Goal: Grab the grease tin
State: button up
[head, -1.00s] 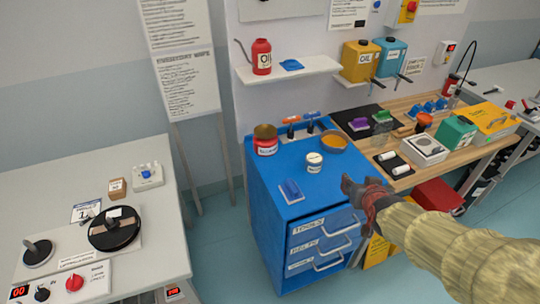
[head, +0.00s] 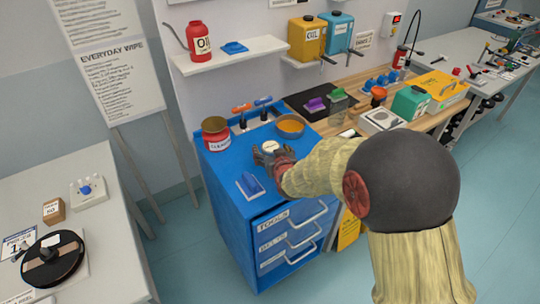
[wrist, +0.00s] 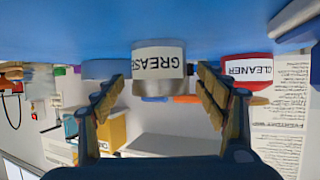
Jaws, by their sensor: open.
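The grease tin (head: 270,146) stands on top of the blue drawer cabinet (head: 222,174), its pale lid showing in the head view and its body mostly hidden by my gripper. In the wrist view, which is upside down, the tin (wrist: 158,62) shows a white label reading GREASE. My gripper (head: 272,155) is open at the tin. In the wrist view my gripper's fingers (wrist: 160,98) stand apart on either side of the tin's line, with visible space between finger and tin. I cannot tell whether the tin is fully between the fingertips.
The red cleaner tin (head: 215,135) stands left of the grease tin.

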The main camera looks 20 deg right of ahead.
jog(key=shift+w+f, duration=0.1)
jog(key=shift+w, duration=0.45)
jog(key=shift+c, duration=0.3)
jog(key=c, duration=1.4)
jog(key=shift+o, duration=0.2)
